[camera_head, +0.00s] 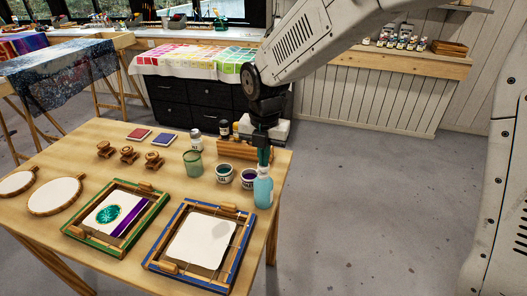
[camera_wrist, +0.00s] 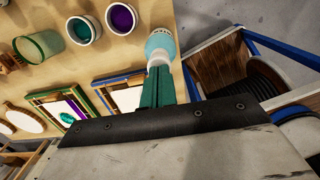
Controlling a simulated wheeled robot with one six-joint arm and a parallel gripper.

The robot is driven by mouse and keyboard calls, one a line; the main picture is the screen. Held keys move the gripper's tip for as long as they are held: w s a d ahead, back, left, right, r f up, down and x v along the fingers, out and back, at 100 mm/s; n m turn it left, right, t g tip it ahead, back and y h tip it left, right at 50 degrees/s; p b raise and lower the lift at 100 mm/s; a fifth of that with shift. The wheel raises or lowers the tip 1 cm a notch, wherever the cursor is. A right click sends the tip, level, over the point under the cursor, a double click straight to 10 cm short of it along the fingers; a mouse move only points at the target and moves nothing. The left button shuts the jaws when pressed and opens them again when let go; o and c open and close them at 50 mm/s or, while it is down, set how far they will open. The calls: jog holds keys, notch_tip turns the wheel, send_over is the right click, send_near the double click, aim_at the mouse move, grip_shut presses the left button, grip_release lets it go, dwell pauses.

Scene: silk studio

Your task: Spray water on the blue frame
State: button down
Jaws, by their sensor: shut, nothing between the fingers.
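The blue frame (camera_head: 243,252) lies at the front right of the wooden table in the head view, with white cloth (camera_head: 200,240) stretched inside it. A light blue spray bottle (camera_head: 263,190) stands upright near the table's right edge, behind the frame. My gripper (camera_head: 264,160) points down directly over the bottle's top, with its dark green fingers shut and empty. In the wrist view the fingers (camera_wrist: 158,80) reach toward the bottle (camera_wrist: 160,41). I cannot tell whether they touch it. The bottle's top is partly hidden by the fingers.
A green frame (camera_head: 72,231) with a painted cloth lies left of the blue one. Two dye jars (camera_head: 249,178) and a green cup (camera_head: 193,163) stand close left of the bottle. A wooden rack (camera_head: 235,150) is behind. Open floor lies right of the table.

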jog(key=shift+f, duration=0.9)
jog(key=shift+s+d+f, duration=0.1)
jog(key=shift+s+f, duration=0.1)
jog(key=shift+f, duration=0.15)
notch_tip(320, 180, up, 15)
dwell(0.4)
